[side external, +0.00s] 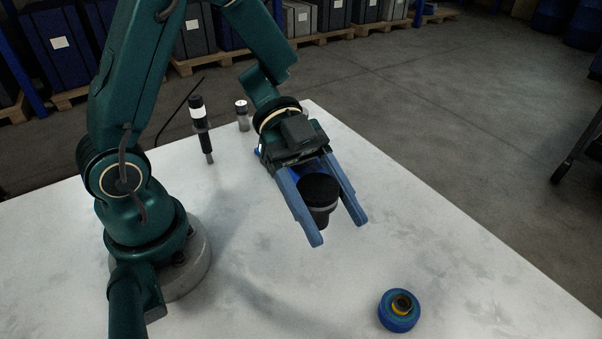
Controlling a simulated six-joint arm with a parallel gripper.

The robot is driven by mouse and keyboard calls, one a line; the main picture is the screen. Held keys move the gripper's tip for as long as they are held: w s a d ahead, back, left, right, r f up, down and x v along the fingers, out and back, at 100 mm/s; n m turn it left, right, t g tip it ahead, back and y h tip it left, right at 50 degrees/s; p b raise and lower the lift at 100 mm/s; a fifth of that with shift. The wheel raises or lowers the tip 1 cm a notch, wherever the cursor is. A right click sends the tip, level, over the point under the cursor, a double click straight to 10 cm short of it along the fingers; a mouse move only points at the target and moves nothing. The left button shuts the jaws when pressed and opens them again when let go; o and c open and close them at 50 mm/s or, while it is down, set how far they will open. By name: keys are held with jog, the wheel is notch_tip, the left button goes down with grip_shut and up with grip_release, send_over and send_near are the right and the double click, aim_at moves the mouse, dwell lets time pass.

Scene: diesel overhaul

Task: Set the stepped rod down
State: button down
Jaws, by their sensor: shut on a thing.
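My gripper (338,233) points down and toward the front of the table, its two blue fingers on either side of a dark, round stepped rod (319,190). The rod has a wide black top, a thin grey band and a narrower dark lower part. It is held upright or nearly so, and the fingers are shut on it. The rod's lower end is partly hidden, and I cannot tell whether it touches the white table (460,250).
A black rod-like part with a white band (201,130) and a small white-topped cylinder (242,115) are at the back of the table. A blue ring-shaped part with a yellowish centre (400,310) lies at the front right. The table right of my gripper is clear.

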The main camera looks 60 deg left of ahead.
jog(key=shift+w+a+r, duration=0.2)
jog(key=shift+w+a, duration=0.05)
jog(key=shift+a, duration=0.05)
jog(key=w+a+n+t+y, duration=0.2)
jog(key=w+a+n+t, duration=0.7)
jog(key=w, duration=0.4)
jog(key=shift+m+y, duration=0.3)
jog(key=shift+m, duration=0.3)
jog(key=d+f, duration=0.2)
jog(key=d, duration=0.1)
jog(key=w+d+f, duration=0.1)
jog(key=d+f, duration=0.1)
jog(key=d, duration=0.2)
jog(key=d+f, duration=0.2)
jog(key=d, duration=0.1)
jog(key=shift+w+d+f, duration=0.15)
jog(key=shift+d+f, duration=0.05)
jog(key=shift+f, duration=1.95)
jog(key=shift+f, duration=0.2)
jog(key=shift+c, duration=0.6)
grip_release()
